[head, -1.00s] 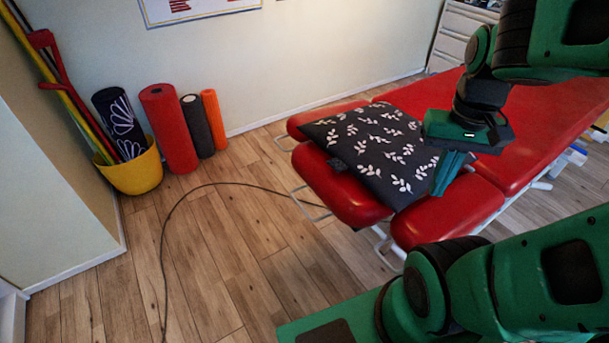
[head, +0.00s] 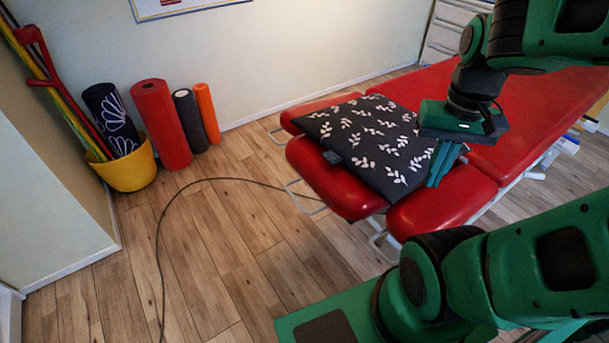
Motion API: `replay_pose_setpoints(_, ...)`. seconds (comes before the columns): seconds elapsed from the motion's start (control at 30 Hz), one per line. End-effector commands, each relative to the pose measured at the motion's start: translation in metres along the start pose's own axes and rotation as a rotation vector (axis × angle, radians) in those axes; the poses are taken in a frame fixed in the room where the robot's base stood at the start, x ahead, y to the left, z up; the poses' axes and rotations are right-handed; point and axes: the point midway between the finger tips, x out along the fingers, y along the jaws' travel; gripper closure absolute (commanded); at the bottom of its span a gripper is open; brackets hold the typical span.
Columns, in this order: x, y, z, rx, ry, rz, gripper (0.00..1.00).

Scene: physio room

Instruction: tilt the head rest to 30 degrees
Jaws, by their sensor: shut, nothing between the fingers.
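The head rest (head: 338,190) is the red padded end section of the treatment table (head: 519,122), at its near left end. It looks about level; its exact angle cannot be read. A dark cushion with white leaf prints (head: 373,142) lies across it and hides much of its top. My gripper (head: 438,178) points down at the right edge of the cushion, over the red padding. Its fingers are together with nothing between them. Whether the fingertips touch the cushion or the padding cannot be told.
A dark cable (head: 163,240) curves over the wooden floor. A yellow bucket (head: 128,168) with a patterned roll and poles stands by the left wall, beside red (head: 161,123), dark and orange rolls. The floor left of the table is otherwise clear.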

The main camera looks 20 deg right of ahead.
Motion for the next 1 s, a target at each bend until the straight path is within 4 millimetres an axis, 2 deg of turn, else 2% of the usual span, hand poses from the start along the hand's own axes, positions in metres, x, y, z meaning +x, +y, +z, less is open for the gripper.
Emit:
replay_pose_setpoints(0.37, 0.0, 0.0, 0.0, 0.0, 0.0, 0.0, 1.0)
replay_pose_setpoints(0.43, 0.0, 0.0, 0.0, -0.001, 0.0, 0.0, 0.86)
replay_pose_setpoints(0.5, -0.005, 0.003, 0.007, -0.013, 0.012, -0.004, 0.73)
replay_pose_setpoints(0.57, -0.005, -0.002, 0.002, -0.034, 0.012, 0.002, 0.73)
replay_pose_setpoints(0.67, -0.003, -0.02, -0.015, -0.097, 0.013, 0.02, 0.73)
replay_pose_setpoints(0.77, 0.002, -0.049, -0.035, -0.184, 0.017, 0.042, 0.73)
replay_pose_setpoints(1.0, 0.024, -0.139, -0.069, -0.411, 0.032, 0.079, 0.73)
